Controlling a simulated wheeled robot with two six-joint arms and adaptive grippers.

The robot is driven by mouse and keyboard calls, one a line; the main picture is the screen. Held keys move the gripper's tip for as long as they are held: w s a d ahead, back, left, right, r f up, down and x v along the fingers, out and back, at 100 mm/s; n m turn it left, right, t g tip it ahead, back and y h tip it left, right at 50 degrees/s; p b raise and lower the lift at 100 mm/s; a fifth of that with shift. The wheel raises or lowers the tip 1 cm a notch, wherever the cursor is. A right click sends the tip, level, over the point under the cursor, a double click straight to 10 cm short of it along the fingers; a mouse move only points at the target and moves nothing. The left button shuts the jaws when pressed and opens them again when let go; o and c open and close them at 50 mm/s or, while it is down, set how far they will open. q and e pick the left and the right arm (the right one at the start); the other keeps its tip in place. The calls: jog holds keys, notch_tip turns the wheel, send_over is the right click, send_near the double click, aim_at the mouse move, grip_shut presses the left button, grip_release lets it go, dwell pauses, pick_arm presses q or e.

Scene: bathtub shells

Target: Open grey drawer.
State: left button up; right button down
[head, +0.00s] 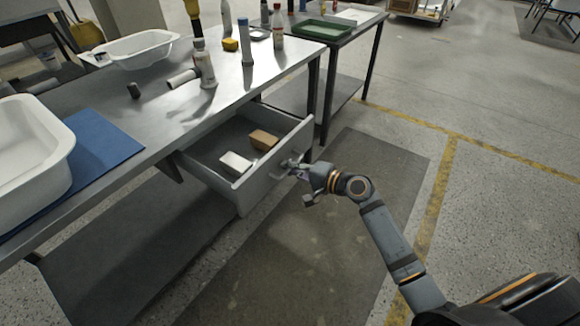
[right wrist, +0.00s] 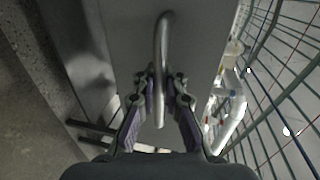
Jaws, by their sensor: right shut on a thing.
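The grey drawer (head: 262,185) is pulled out from under the metal workbench and stands open. A brown block (head: 263,139) and a white block (head: 235,163) lie inside it. My right gripper (head: 300,171) is at the middle of the drawer's front face, shut on its handle. In the right wrist view the curved metal handle (right wrist: 163,60) runs between the two fingers of the right gripper (right wrist: 160,105). The drawer front (right wrist: 125,30) fills the upper middle of that view. My left gripper is not in view.
The workbench (head: 150,100) carries white tub shells, one (head: 28,150) on a blue mat (head: 100,140), and several bottles. A second table with a green tray (head: 322,30) stands behind. The floor to the right is clear, with a dark mat (head: 375,165).

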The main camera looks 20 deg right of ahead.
jog(key=shift+d+r, duration=0.1)
jog(key=c, duration=1.7)
grip_release()
jog(key=shift+s+d, duration=0.1)
jog(key=shift+s, duration=0.1)
jog(key=v, duration=0.7)
